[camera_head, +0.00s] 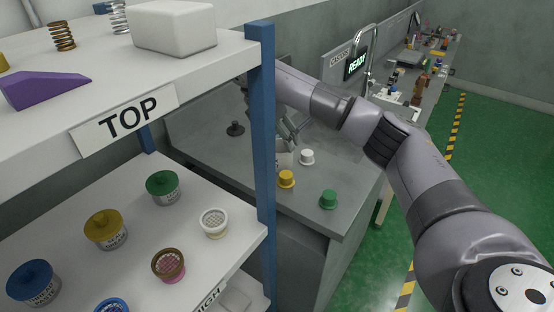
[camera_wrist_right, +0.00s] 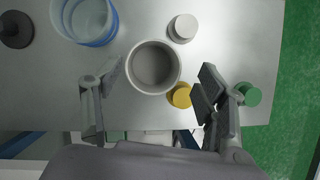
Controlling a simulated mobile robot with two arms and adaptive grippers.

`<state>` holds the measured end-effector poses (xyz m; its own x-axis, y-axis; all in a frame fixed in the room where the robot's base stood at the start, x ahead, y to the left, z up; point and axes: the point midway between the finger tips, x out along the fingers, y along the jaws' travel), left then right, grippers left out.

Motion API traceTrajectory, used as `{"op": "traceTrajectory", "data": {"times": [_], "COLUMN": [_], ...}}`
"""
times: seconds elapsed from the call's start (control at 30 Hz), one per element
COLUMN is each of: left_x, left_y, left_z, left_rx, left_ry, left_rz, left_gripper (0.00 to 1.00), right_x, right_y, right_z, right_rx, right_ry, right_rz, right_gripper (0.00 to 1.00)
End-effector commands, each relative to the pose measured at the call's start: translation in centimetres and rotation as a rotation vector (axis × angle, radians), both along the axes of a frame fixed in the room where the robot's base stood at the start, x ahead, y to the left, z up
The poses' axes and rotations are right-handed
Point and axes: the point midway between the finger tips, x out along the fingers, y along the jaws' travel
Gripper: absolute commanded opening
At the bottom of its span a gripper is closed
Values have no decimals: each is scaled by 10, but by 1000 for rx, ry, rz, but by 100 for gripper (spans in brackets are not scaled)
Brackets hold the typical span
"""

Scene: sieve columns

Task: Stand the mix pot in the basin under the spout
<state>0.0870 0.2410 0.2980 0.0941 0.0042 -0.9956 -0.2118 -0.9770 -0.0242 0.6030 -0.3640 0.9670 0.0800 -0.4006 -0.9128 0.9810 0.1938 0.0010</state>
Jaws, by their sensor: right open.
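A round grey open-topped pot, which looks like the mix pot (camera_wrist_right: 153,86), stands on the grey counter in the right wrist view. It looks empty. My right gripper (camera_wrist_right: 158,78) is open, with one finger to the left of the pot and the other to its right; I cannot tell whether they touch it. A curved metal pipe, possibly the spout (camera_head: 370,45), rises by the READY display. I cannot make out the basin. My left gripper is out of view.
White (camera_head: 307,157), yellow (camera_head: 286,179) and green (camera_head: 328,199) capped pieces stand on the counter near the pot. A clear, blue-rimmed vessel (camera_wrist_right: 85,40) stands close on its left. The shelf (camera_head: 262,120) with jars and sieves fills the left foreground.

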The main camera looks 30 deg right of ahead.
Motion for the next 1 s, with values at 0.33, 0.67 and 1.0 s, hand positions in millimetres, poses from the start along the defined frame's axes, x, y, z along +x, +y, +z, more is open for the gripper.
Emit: {"op": "traceTrajectory", "data": {"times": [0.33, 0.67, 1.0], "left_x": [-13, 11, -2], "left_y": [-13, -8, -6], "left_z": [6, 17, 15], "left_rx": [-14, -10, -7], "left_ry": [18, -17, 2], "left_rz": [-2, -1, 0], "left_gripper": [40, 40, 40], "right_x": [3, 8, 8], "right_y": [-14, -23, -25], "right_z": [-34, -77, -82], "right_rx": [0, 0, 0], "right_ry": [1, 1, -1], "right_rz": [0, 0, 0], "right_gripper": [66, 66, 63]}}
